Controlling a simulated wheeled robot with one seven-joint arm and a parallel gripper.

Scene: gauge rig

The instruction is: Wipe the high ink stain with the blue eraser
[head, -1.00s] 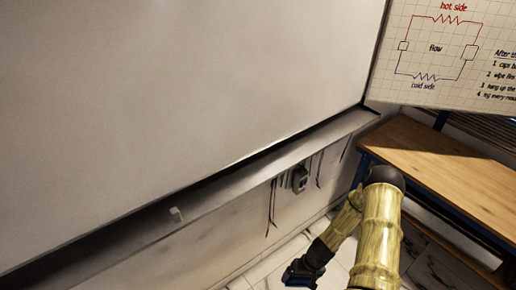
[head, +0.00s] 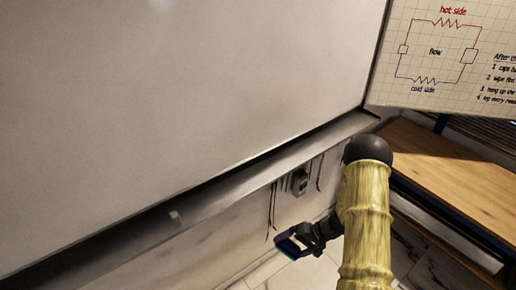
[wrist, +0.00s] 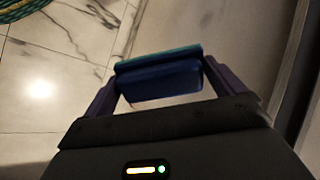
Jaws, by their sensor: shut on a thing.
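My gripper (head: 293,243) is low in front of the wall below the whiteboard's ledge in the head view. In the wrist view my gripper (wrist: 160,88) is shut on the blue eraser (wrist: 160,82), which sits crosswise between the two purple fingers with a teal strip along its far edge. The whiteboard (head: 180,90) fills the left and middle of the head view, and the eraser is apart from it. I cannot make out an ink stain clearly on the part of the board in view.
The ledge (head: 235,180) runs under the whiteboard, with a small pale piece (head: 174,215) on it. A grey box (head: 299,182) and thin cables hang below. A wooden bench (head: 455,175) is at right, under a gridded chart (head: 440,55). The tiled floor (wrist: 60,60) shows beneath the gripper.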

